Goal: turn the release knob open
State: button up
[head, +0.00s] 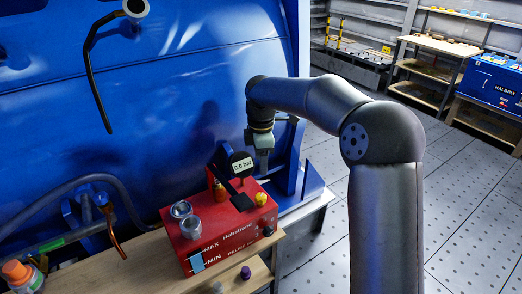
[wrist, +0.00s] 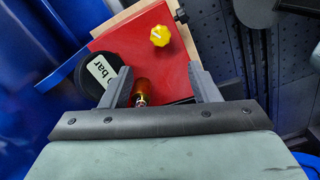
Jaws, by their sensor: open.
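A red unit (head: 226,232) stands on the wooden bench. A yellow lobed knob (head: 261,199) sits on its top at the right; it also shows in the wrist view (wrist: 160,36). A dark knob (head: 268,231) is on the front face beside white lettering. I cannot read which knob is labelled release. My gripper (wrist: 160,72) is open above the unit, pointing down, beside the round gauge. The yellow knob lies beyond the fingertips, apart from them. An amber and brass fitting (wrist: 143,90) shows between the fingers, lower down; I see no contact.
The gauge (head: 242,166) reads 0.6 bar and stands close to my gripper. Two metal cylinders (head: 190,226) are on the unit's left. A blue tank (head: 180,90) rises behind. A bottle with an orange cap (head: 16,270) is at the bench's left. Floor at the right is clear.

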jog(key=shift+r, duration=1.8)
